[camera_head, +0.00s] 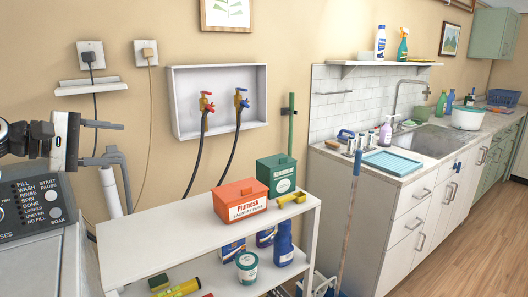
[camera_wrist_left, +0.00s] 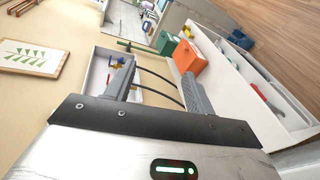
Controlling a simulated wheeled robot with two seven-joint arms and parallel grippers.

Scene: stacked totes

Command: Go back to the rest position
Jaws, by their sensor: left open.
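My left gripper (camera_head: 121,142) is at the left of the head view, in front of the beige wall and above the washing machine's control panel. Its two fingers are apart with nothing between them. In the left wrist view the open fingers (camera_wrist_left: 154,68) point towards the wall, with the valve box beyond. My right gripper is out of view.
A washing machine panel (camera_head: 40,212) is below my left gripper. A valve box (camera_head: 190,125) with hoses is on the wall. A yellow tool (camera_head: 291,199) lies at the shelf's right end; its left top is clear.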

